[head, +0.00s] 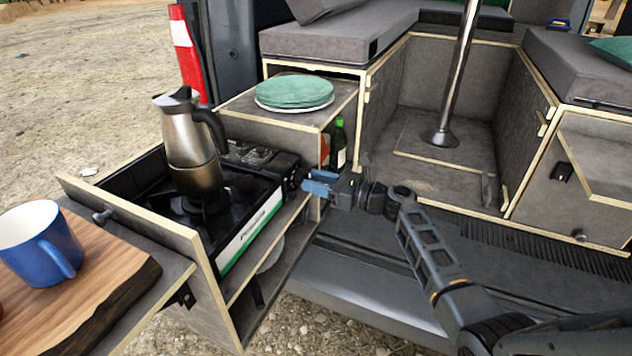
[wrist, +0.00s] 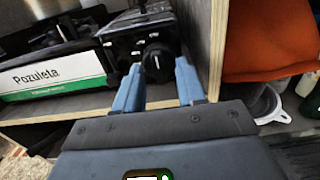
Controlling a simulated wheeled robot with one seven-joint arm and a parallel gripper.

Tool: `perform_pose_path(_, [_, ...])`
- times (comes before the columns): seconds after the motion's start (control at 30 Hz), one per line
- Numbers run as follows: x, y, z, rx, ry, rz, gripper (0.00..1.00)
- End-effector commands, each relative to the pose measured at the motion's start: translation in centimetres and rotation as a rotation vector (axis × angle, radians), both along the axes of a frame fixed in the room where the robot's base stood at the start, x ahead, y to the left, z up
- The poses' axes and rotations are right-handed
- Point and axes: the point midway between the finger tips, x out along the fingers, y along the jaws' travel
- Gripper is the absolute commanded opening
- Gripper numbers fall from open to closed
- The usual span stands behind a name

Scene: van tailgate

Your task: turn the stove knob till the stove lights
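The stove (head: 262,200) sits in a pulled-out drawer, a green and white label along its side; the label also shows in the wrist view (wrist: 55,80). Its black round knob (wrist: 157,60) with a white mark is on the end panel. A steel moka pot (head: 190,140) stands upright on the burner; no flame is visible beneath it. My gripper (head: 308,184) is at the stove's knob end. In the wrist view my gripper (wrist: 160,68) has its blue fingers apart, one on each side of the knob. I cannot tell whether they touch it.
A dark bottle (head: 338,145) stands on the shelf right of the knob. A blue mug (head: 45,250) is on a wooden board (head: 110,285) at left. Wooden panels border the stove closely.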

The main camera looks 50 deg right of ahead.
Motion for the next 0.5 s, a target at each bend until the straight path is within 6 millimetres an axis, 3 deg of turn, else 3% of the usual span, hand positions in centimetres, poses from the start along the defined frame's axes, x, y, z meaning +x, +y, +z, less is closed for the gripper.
perform_pose_path(0.27, [0.19,0.10,-0.04,0.000,0.001,-0.001,0.39])
perform_pose_path(0.5, [0.18,0.10,-0.05,0.000,0.001,-0.001,0.17])
